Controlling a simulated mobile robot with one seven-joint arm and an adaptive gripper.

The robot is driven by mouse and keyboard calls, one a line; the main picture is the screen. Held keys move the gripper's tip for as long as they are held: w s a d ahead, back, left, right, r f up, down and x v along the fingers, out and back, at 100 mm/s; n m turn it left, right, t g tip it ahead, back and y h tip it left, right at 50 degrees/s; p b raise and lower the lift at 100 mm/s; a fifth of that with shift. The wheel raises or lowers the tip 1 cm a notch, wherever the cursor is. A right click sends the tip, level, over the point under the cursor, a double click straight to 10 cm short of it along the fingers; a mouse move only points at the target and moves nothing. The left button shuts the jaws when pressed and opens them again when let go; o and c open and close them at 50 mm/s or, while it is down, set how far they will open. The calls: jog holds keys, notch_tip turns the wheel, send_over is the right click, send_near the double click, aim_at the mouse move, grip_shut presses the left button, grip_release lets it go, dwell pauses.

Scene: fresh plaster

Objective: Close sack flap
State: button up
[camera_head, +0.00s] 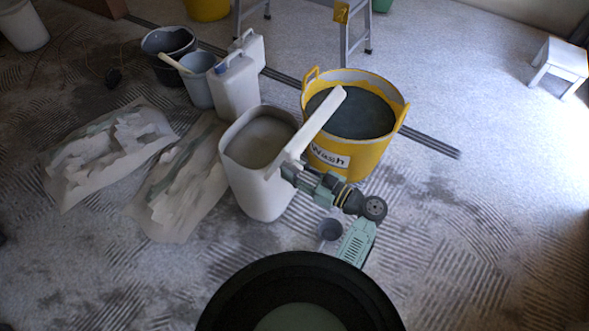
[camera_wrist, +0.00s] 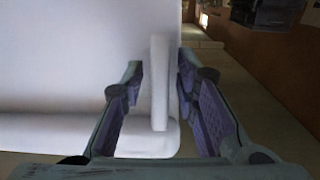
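A white, upright, sack-like container (camera_head: 257,185) stands mid-floor in the head view, its top open and grey inside. A flat white flap (camera_head: 318,122) stands raised along its right side, seen nearly edge-on. My gripper (camera_head: 288,170) is at the flap's near lower end, its fingertips small and partly hidden in the head view. In the wrist view, my gripper (camera_wrist: 160,85) is open, with a narrow white upright piece (camera_wrist: 159,82) between its fingers. Small gaps seem to show on both sides; contact cannot be told. A broad white surface (camera_wrist: 70,70) fills the left.
A yellow "Wash" tub (camera_head: 345,158) of dark liquid stands close right of the container. Two flattened bags (camera_head: 75,170) (camera_head: 180,190) lie left. A white canister (camera_head: 236,90) and buckets (camera_head: 198,85) stand behind.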

grip_shut()
dwell(0.6)
